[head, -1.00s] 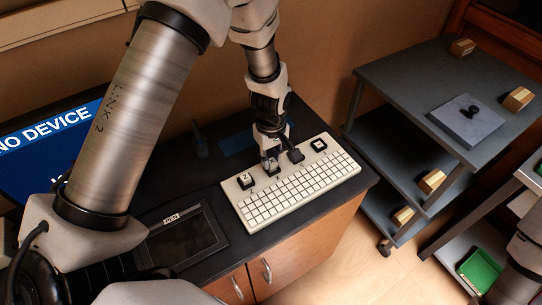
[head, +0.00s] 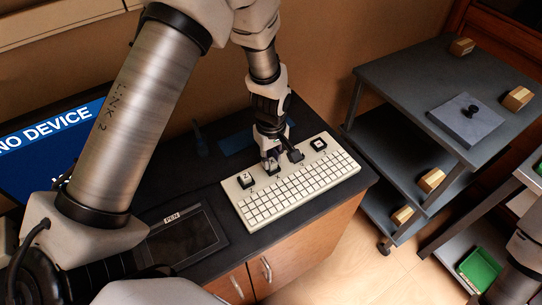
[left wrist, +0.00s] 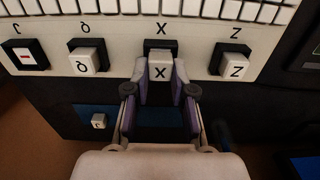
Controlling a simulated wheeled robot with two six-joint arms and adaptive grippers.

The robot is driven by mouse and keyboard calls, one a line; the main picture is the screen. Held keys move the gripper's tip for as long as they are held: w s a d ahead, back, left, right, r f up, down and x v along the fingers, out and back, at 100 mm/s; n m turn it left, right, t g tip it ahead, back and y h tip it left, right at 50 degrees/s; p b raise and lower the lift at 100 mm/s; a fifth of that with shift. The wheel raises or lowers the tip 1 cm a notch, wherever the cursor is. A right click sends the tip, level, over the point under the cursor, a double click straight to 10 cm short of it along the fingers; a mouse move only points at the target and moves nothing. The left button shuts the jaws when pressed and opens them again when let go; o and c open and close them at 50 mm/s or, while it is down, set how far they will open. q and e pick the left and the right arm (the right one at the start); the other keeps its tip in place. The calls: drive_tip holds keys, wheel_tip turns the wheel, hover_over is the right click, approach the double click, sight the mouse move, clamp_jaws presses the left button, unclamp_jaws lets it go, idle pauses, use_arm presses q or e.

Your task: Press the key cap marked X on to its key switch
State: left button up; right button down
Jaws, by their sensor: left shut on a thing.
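The white key cap marked X (left wrist: 160,68) is between the fingers of my left gripper (left wrist: 160,92), which is shut on it. In the head view this gripper (head: 271,160) points down at the back strip of the white keyboard (head: 300,188). The black switch housing (left wrist: 161,46) under the printed X shows just behind the cap in the left wrist view. The cap is lined up with it and overlaps it in the picture. I cannot tell whether the cap is fully down on the switch. My right gripper is not in view.
Caps marked Q (left wrist: 88,62) and Z (left wrist: 231,65) stand at neighbouring switches. The J switch (left wrist: 25,54) shows no white cap. A loose cap (left wrist: 98,121) lies on the blue mat (left wrist: 82,118). A pen tray (head: 183,240) is left of the keyboard.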

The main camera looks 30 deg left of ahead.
use_arm(q)
drive_tip(key=shift+f, duration=0.15)
drive_tip(key=o, duration=1.3)
drive_tip(key=shift+c, duration=0.2)
wheel_tip(320, 180, up, 7)
drive_tip(key=p, duration=0.6)
drive_tip(key=shift+p, duration=0.3)
